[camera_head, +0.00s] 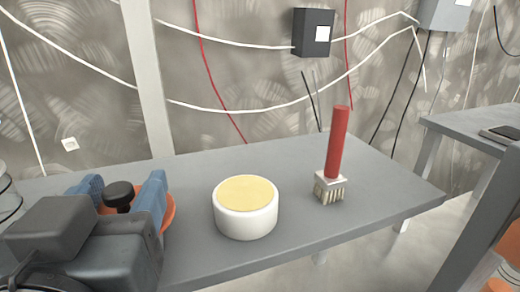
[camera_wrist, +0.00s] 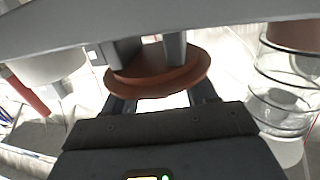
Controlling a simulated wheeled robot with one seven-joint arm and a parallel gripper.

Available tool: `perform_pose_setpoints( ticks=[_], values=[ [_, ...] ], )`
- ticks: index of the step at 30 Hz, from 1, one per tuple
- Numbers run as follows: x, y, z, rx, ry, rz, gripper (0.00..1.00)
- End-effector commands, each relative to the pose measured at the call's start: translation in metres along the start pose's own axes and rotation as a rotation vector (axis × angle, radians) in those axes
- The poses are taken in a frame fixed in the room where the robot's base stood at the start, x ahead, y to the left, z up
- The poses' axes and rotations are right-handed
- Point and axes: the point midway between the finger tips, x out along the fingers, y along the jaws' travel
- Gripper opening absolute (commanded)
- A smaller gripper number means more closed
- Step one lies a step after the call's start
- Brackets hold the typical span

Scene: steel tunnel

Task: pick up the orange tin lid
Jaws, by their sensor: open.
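The orange tin lid (camera_head: 169,208) is at the left of the grey table, mostly hidden behind my gripper. A round black knob (camera_head: 118,193) stands above it. My gripper (camera_head: 120,187) is open, with one blue finger on each side of the knob. I cannot tell whether either finger touches it. In the wrist view the lid (camera_wrist: 196,82) is a reddish-brown disc close in front of my gripper, partly covered by the fingers. What lies under the lid is hidden.
A white round tub (camera_head: 246,220) with a yellow top stands right of my gripper. A brush (camera_head: 336,145) with a red handle stands upright farther right. A clear ringed jar (camera_wrist: 285,95) is close on the right in the wrist view. The table's front right is clear.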

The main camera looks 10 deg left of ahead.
Motion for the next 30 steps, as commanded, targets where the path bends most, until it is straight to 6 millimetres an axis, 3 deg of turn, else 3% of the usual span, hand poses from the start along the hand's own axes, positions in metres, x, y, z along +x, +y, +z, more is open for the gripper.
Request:
perform_pose_setpoints(
  ticks=[3,20,30],
  values=[
    [-0.0002,0.0000,0.0002,0.000,0.000,0.000,0.55],
    [-0.0002,-0.0002,0.0013,-0.002,-0.002,0.000,0.01],
    [0.0004,0.0000,0.0016,-0.003,-0.005,0.001,0.00]
  ],
)
